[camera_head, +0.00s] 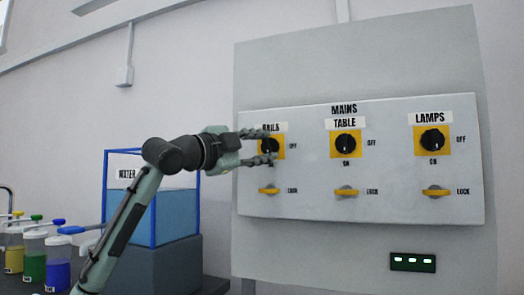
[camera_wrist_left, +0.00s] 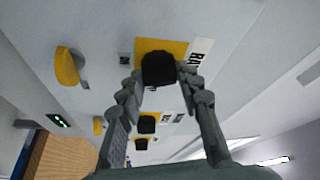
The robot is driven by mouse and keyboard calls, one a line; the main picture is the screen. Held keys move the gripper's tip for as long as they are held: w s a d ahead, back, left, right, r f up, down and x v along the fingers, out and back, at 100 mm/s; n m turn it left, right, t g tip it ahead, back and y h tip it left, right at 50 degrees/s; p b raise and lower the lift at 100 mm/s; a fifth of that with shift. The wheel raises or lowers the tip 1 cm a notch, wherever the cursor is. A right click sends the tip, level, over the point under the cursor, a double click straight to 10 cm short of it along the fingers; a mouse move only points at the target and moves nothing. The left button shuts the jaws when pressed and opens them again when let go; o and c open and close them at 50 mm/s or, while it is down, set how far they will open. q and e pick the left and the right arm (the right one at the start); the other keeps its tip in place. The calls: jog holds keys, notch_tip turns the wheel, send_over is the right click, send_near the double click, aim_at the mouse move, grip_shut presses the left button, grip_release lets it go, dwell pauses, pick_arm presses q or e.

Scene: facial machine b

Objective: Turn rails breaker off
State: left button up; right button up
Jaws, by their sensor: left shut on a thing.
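The rails breaker is a black rotary knob (camera_head: 268,146) on a yellow plate, at the left of the white mains panel (camera_head: 390,195). My left gripper (camera_head: 272,147) reaches in from the left with one finger above and one below the knob. In the left wrist view the knob (camera_wrist_left: 158,69) sits between the fingertips (camera_wrist_left: 160,78), and the gripper is shut on it. An OFF label (camera_head: 293,146) is right of the knob. The fingers partly cover the RAILS label and the area under the knob. I cannot tell which way the knob points. My right gripper is not in view.
Table knob (camera_head: 346,143) and lamps knob (camera_head: 432,141) are to the right. Yellow lock handles, including the rails one (camera_head: 268,191), sit below each. A blue-framed water tank (camera_head: 165,212) and several coloured jars stand left. A green-lit indicator (camera_head: 412,262) is below the panel.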

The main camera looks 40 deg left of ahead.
pick_arm(q)
jog(key=n+t+y, duration=0.1)
jog(key=n, duration=0.2)
jog(key=shift+d+f+b, duration=0.1)
jog(key=shift+f+b, duration=0.1)
jog(key=shift+b, duration=0.15)
jog(key=n+t+y, duration=0.1)
jog(key=n, duration=0.2)
jog(key=shift+n, duration=0.4)
jog(key=n+y, duration=0.1)
jog(key=n, duration=0.2)
jog(key=n+y, duration=0.2)
jog(key=n, duration=0.1)
jog(key=shift+d+t, duration=0.1)
jog(key=shift+t, duration=0.2)
jog(key=shift+r+n+y, duration=0.1)
jog(key=shift+n+y, duration=0.6)
jog(key=shift+n, duration=0.5)
jog(key=shift+n+y, duration=0.4)
jog(key=shift+n, duration=0.4)
jog(key=shift+n+y, duration=0.5)
jog(key=shift+n, duration=0.3)
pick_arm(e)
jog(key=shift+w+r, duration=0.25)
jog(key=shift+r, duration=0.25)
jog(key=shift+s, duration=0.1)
